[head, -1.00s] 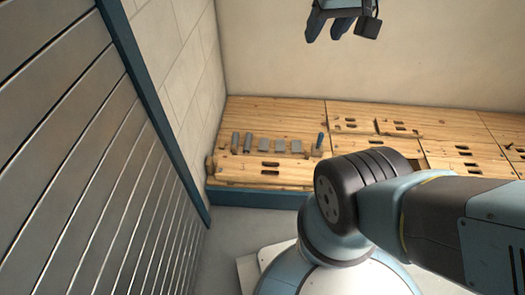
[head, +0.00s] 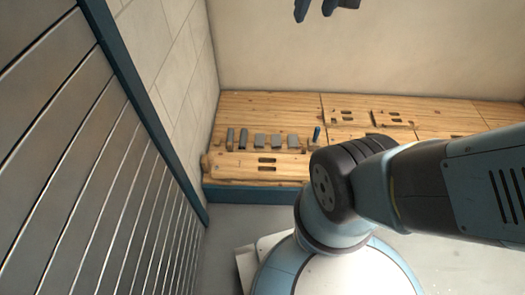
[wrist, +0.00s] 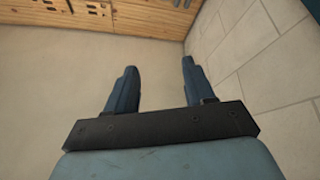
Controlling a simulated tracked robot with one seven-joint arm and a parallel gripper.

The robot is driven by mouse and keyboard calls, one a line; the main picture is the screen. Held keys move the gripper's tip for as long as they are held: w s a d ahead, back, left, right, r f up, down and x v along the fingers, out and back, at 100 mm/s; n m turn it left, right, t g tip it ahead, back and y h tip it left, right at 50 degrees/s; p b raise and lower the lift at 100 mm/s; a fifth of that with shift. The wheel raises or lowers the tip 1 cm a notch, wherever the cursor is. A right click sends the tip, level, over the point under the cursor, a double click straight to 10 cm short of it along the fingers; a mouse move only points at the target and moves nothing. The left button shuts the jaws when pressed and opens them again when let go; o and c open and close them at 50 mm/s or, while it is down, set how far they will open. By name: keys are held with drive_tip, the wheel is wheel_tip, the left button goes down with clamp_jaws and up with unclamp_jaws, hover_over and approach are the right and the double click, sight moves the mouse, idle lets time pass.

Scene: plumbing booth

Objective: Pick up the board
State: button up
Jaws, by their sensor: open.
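Wooden boards with dark slots lie along the low bench at the back wall in the head view; I cannot tell which is the task's board. The left one (head: 235,174) has two slots in front of a row of grey blocks. Another slotted wooden part (head: 343,132) lies to its right. Part of the slotted wood (wrist: 52,14) also shows at the top of the wrist view. My gripper (wrist: 157,68) is open and empty, its two blue fingers apart. In the head view, only its fingertips (head: 314,12) show at the top edge, in front of the wall, apart from the boards.
Several grey blocks (head: 260,141) and a blue upright piece (head: 317,134) stand on the wood. A slatted metal panel (head: 60,150) and a tiled wall (head: 165,60) close off the left. My arm hides the bench's right part. The back wall (head: 400,45) above is bare.

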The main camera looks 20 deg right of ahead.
drive_tip(key=w+d+f+n+g+h, duration=0.1)
drive_tip(key=w+d+f+n, duration=0.1)
drive_tip(key=w+f, duration=0.5)
drive_tip(key=w+d+f+n, duration=0.1)
drive_tip(key=w+f, duration=0.2)
drive_tip(key=w, duration=0.8)
drive_tip(key=w+f+n, duration=0.2)
drive_tip(key=w+f, duration=0.3)
drive_tip(key=f, duration=0.5)
drive_tip(key=w+d+f+n+g, duration=0.15)
drive_tip(key=w+f, duration=0.25)
drive_tip(key=f, duration=0.6)
drive_tip(key=w+f+n, duration=0.2)
drive_tip(key=w+f, duration=0.3)
drive_tip(key=f, duration=0.5)
drive_tip(key=n+g+y, duration=0.2)
drive_tip(key=n+y, duration=0.1)
drive_tip(key=n, duration=0.2)
hover_over(267, 165)
drive_tip(key=f, duration=4.3)
drive_tip(key=shift+d, duration=0.3)
drive_tip(key=shift+w+a+f, duration=0.1)
drive_tip(key=shift+a+f, duration=0.05)
drive_tip(key=shift+f, duration=2.95)
